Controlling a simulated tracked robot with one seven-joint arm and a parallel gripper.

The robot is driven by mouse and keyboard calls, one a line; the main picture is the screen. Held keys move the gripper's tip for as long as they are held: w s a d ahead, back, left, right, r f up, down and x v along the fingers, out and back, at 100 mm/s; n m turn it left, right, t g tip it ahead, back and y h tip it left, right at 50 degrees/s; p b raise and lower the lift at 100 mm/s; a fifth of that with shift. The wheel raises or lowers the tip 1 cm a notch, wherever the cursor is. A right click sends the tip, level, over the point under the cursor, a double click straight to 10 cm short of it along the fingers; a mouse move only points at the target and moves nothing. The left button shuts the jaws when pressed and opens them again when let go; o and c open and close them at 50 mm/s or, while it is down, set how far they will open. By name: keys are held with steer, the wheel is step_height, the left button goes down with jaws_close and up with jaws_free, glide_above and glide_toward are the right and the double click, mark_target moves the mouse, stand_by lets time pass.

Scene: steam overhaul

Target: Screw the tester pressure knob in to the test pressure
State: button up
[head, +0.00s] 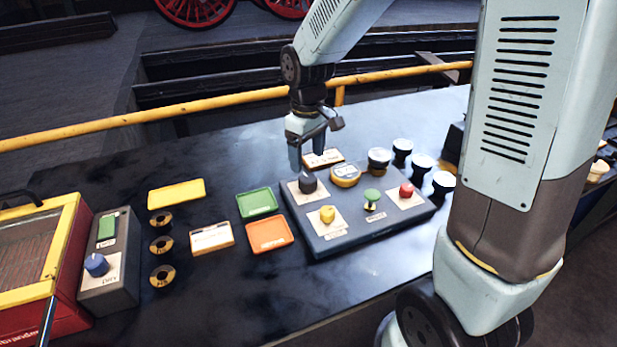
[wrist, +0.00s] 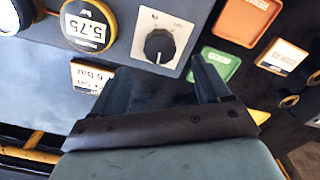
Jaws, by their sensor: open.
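The tester is a dark grey box (head: 336,229) on the bench. A black knob (head: 308,183) on a white plate sits at its back left corner, and it also shows in the wrist view (wrist: 159,46). A round yellow-rimmed gauge (head: 345,174) is beside it; in the wrist view the gauge (wrist: 87,27) reads 5.75. My gripper (head: 297,160) is open and empty. It points down just behind the black knob, apart from it. In the wrist view the knob lies ahead of and between the fingertips (wrist: 162,85). I cannot read the knob's markings.
A yellow knob (head: 327,214), a green knob (head: 372,197) and a red button (head: 406,189) stand on the tester. A card ending in "6 bar" (wrist: 90,84) lies behind it. Green (head: 257,203) and orange (head: 270,233) trays lie left.

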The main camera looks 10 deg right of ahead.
mark_target(308, 177)
step_height(308, 177, down, 8)
steer(key=shift+r, duration=0.25)
steer(key=shift+c, duration=0.2)
steer(key=c, duration=1)
steer(key=shift+m, duration=0.7)
steer(key=o, duration=1)
steer(key=shift+o, duration=0.2)
steer(key=shift+r, duration=0.1)
step_height(308, 177, up, 14)
steer(key=shift+f, duration=0.2)
